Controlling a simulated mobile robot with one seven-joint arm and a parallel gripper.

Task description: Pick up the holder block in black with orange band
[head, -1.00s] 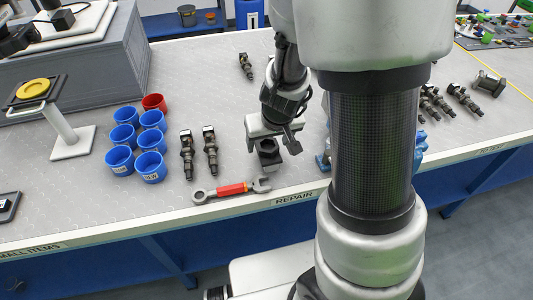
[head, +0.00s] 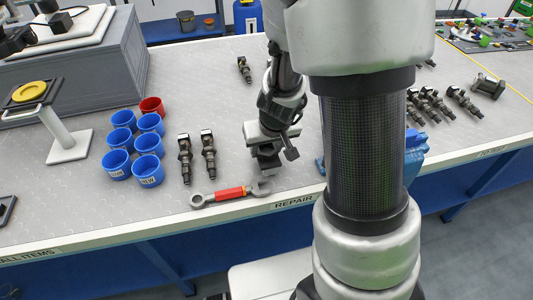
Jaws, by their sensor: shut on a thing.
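My gripper (head: 270,150) points down over the bench, near its front edge, and is shut on a small dark block (head: 269,163). The block is taken to be the holder block. The jaws and wrist cover its upper part, and no orange band can be made out. The block is at or very near the bench top; I cannot tell whether it touches.
Two injectors (head: 185,158) and several blue cups (head: 148,168) stand to the left. A blue vise (head: 414,155) is partly hidden behind my arm. Another dark block (head: 488,86) lies right.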

